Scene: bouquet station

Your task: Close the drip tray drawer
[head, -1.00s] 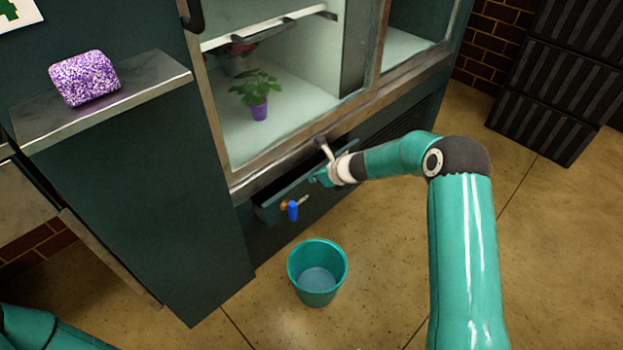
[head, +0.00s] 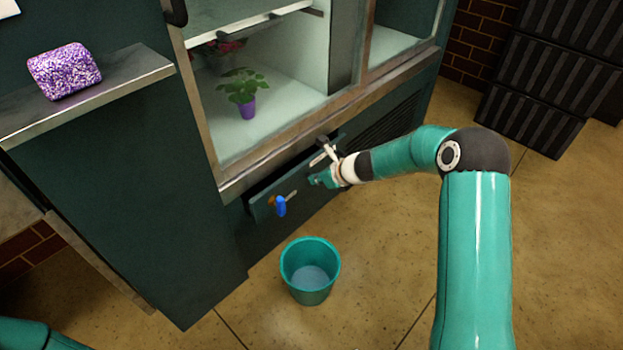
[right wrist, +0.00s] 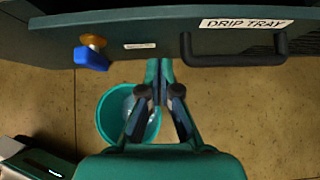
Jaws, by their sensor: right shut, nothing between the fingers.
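The drip tray drawer (head: 302,183) sticks partly out of the dark green cabinet, with a dark gap behind its front. In the right wrist view its front (right wrist: 165,38) fills the top, with a "DRIP TRAY" label (right wrist: 246,23), a black bar handle (right wrist: 235,60) and a brass tap with a blue lever (right wrist: 91,58). My right gripper (head: 313,180) is at the drawer front, right of the tap. Its fingers (right wrist: 158,64) are shut and empty, with tips at the front's lower edge, left of the handle; contact is unclear. My left gripper is out of view.
A teal bucket (head: 310,290) stands on the floor below the drawer. The cabinet (head: 120,205) holds a potted plant (head: 242,92). A purple speckled block (head: 64,70) sits on a metal shelf (head: 130,72). Black crates (head: 535,95) stand back right. The floor right of the bucket is clear.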

